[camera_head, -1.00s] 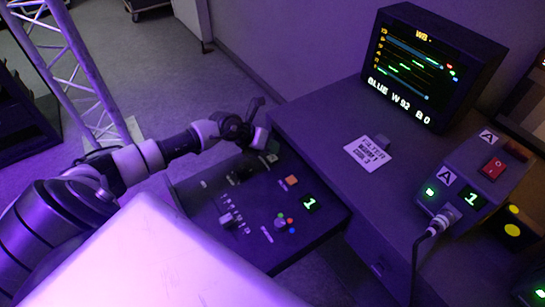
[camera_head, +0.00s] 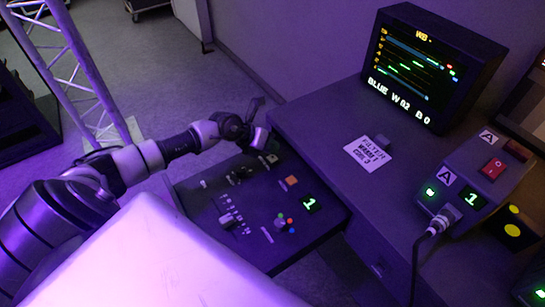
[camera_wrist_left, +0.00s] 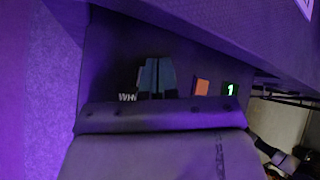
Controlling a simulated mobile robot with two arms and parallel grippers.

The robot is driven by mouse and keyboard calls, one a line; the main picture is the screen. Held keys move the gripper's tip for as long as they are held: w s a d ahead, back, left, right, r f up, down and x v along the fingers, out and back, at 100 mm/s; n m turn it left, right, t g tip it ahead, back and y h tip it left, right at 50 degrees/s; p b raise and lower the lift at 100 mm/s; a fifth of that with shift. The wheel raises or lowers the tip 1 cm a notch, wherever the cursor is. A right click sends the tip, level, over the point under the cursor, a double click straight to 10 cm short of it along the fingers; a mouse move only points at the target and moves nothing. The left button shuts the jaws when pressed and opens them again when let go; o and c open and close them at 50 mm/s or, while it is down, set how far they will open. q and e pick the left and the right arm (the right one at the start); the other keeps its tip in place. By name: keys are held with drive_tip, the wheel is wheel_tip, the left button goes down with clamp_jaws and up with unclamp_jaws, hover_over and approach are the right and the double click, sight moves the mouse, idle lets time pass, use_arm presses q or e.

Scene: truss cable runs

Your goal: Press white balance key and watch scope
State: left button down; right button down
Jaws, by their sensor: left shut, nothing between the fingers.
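My left gripper (camera_head: 262,138) is shut and empty, low over the far edge of the control panel (camera_head: 205,190). In the left wrist view its closed fingers (camera_wrist_left: 157,76) point at the panel beside a partly covered label beginning "WH" (camera_wrist_left: 128,97). A small key (camera_head: 268,158) lies just below the fingertips in the head view; whether they touch it I cannot tell. The scope monitor (camera_head: 422,65) at upper right shows "WB", short green traces on several rows, and a bottom line that seems to read "BLUE W 82 B 0".
The panel also holds an orange key (camera_head: 291,181), a green "1" display (camera_head: 309,203), a slider (camera_head: 228,219) and a knob (camera_head: 280,223). A filter card (camera_head: 368,153) lies on the desk. A box with a red switch (camera_head: 493,168) and plugged cable stands right.

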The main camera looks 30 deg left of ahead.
sight(271, 156)
use_arm(q)
drive_tip(key=shift+f, duration=0.1)
idle(0.4)
drive_tip(key=shift+f, duration=0.3)
drive_tip(key=shift+f+b, duration=0.4)
idle(0.5)
idle(0.4)
drive_tip(key=shift+r+p, duration=0.8)
drive_tip(key=shift+p, duration=0.05)
wheel_tip(271, 156, up, 5)
drive_tip(key=p, duration=0.5)
drive_tip(key=shift+r, duration=0.1)
